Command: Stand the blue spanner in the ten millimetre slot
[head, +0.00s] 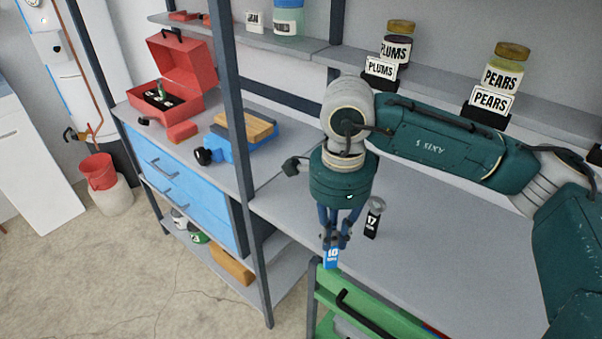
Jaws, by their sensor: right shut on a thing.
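The blue spanner (331,258) hangs below my right gripper (336,238); its blue end is marked 10. My right gripper points down and is shut on the spanner's upper part, which the fingers mostly hide. The blue end shows just above or in front of the back edge of a green unit (372,292); I cannot tell whether they touch. A black spanner (374,221) marked 17, with a grey head, stands upright just right of the gripper. I cannot make out the ten millimetre slot. My left gripper is not in view.
The grey bench (450,255) is clear to the right. A dark post (240,130) stands between. Labelled jars, plums (397,45) and pears (505,70), are on the shelf behind my arm.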

